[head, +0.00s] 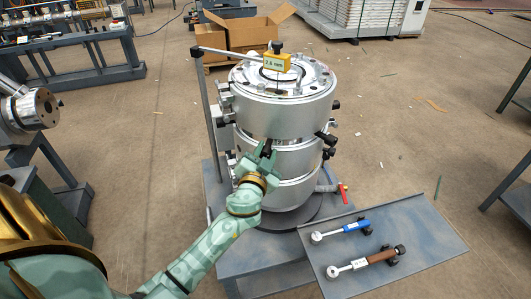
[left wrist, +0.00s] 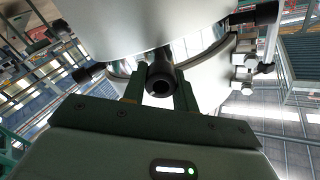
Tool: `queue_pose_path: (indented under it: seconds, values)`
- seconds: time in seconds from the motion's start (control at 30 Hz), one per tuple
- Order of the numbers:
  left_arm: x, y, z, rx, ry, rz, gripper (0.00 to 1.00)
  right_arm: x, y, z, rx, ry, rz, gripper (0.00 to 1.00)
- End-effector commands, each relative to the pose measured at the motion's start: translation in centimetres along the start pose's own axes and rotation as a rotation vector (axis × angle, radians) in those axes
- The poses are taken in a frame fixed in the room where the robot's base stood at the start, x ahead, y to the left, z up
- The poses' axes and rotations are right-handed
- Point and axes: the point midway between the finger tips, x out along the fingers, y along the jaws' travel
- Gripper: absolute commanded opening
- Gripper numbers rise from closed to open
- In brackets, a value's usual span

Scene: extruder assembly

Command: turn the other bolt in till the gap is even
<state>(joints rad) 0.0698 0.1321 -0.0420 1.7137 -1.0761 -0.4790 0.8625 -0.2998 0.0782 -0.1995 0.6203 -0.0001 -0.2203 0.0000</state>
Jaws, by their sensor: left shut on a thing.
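The silver extruder head (head: 285,118) stands upright, with an upper ring above a lower body and a band between them. A yellow gauge (head: 277,63) on its top seems to read 2.6 mm, though the first digit is small. My left gripper (head: 267,152) is at the front of the band. In the left wrist view its fingers stand either side of a black bolt (left wrist: 160,82) with a round socket end, and are shut on it. Other black bolts (head: 327,138) stick out at the right side. The band also shows in the wrist view (left wrist: 205,48). My right gripper is not in view.
A blue-handled wrench (head: 352,228) and a brown-handled wrench (head: 375,259) lie on the grey tray (head: 432,240) at the front right. A red-handled lever (head: 343,190) juts out low at the right. Cardboard boxes (head: 240,35) stand behind. A flanged metal cylinder (head: 38,108) is at far left.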

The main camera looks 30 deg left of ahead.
Motion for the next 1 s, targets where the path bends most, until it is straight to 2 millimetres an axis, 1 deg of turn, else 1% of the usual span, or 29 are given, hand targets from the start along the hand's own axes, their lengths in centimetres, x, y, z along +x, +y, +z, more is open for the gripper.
queue_pose_path:
  seconds: [0.2, 0.5, 0.7, 1.0]
  values:
    - [-0.02, 0.12, 0.0, 0.163, 0.0, 0.0, 0.06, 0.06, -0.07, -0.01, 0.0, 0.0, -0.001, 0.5]
    - [-0.02, 0.22, 0.0, 0.317, 0.0, 0.001, 0.06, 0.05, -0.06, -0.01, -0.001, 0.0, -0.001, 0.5]
    - [-0.01, 0.24, 0.01, 0.359, 0.0, 0.001, 0.06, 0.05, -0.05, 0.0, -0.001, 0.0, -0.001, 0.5]
    - [-0.02, 0.25, 0.02, 0.369, 0.0, 0.001, 0.06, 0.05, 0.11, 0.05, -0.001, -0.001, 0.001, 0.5]
